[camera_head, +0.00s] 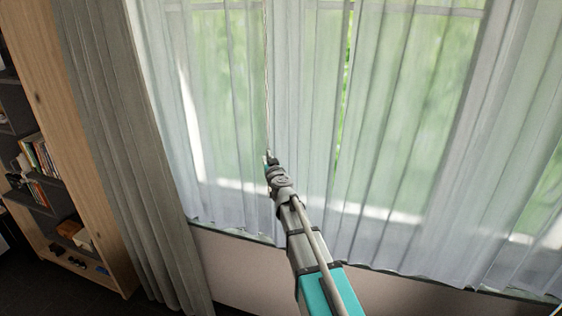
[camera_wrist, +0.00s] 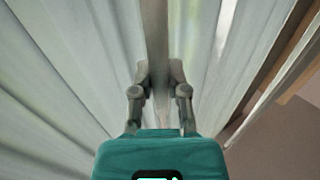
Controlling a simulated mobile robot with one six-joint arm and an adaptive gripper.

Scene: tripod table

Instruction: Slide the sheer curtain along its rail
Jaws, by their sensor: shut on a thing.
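The sheer curtain (camera_head: 310,120) hangs in pale, see-through folds across the window in the head view. A narrow gap between panels shows bright green to the right of my gripper (camera_head: 268,158). My gripper is at the curtain, left of the picture's middle, by a thin vertical edge line. In the wrist view the gripper (camera_wrist: 160,75) has its fingers shut on a narrow vertical strip of the sheer curtain (camera_wrist: 153,30). The fingertips are partly hidden by the fabric. The rail is out of view.
A grey opaque curtain (camera_head: 115,150) hangs at the left, beside a wooden bookshelf (camera_head: 62,110) with books and small items. A pale wall (camera_head: 240,270) runs below the window. The curtain's lower hem hangs in front of the wall's top.

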